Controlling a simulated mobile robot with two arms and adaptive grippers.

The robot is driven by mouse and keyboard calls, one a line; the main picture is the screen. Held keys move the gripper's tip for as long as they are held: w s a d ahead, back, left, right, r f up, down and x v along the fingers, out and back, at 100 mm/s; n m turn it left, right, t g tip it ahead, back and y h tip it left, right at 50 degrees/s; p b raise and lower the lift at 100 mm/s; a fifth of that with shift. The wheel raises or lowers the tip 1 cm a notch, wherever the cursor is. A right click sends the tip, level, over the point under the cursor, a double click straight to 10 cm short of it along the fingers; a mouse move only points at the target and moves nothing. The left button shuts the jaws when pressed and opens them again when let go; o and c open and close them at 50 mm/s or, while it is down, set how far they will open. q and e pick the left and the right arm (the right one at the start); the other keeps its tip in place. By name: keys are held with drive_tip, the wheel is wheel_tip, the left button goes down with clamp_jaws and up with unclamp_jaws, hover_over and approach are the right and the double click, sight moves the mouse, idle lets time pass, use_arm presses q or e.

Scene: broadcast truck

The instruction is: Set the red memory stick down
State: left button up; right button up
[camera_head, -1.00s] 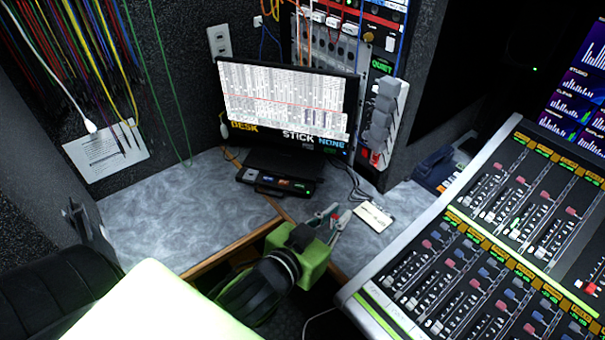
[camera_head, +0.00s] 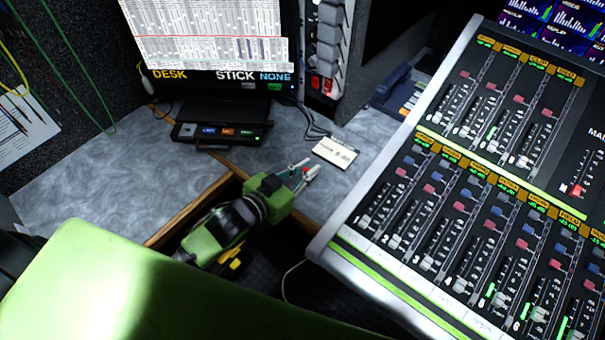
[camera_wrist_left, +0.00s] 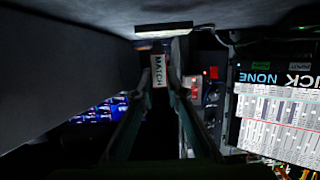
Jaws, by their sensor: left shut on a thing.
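My left gripper (camera_head: 301,172) is shut on the red memory stick (camera_head: 305,169). Only a small red bit of the stick shows between the fingertips in the head view. The gripper is near the desk's front edge, close to a pale card on the desk; I cannot tell how high it is. In the left wrist view, a white label reading MATCH (camera_wrist_left: 158,70) shows between the fingertips of the left gripper (camera_wrist_left: 160,85). My right gripper is not in view.
The grey desk (camera_head: 95,175) has free room at the left. A black device (camera_head: 217,133) with lit labels stands below a monitor (camera_head: 210,35) reading DESK, STICK, NONE. The pale card (camera_head: 336,152) lies right of it. A large mixing console (camera_head: 470,180) fills the right.

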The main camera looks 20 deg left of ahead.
use_arm(q)
drive_tip(key=shift+f, duration=2.05)
drive_tip(key=o, duration=0.8)
drive_tip(key=shift+c, duration=0.2)
drive_tip(key=shift+r, duration=0.1)
drive_tip(key=shift+r, duration=0.15)
drive_tip(key=v, duration=1.2)
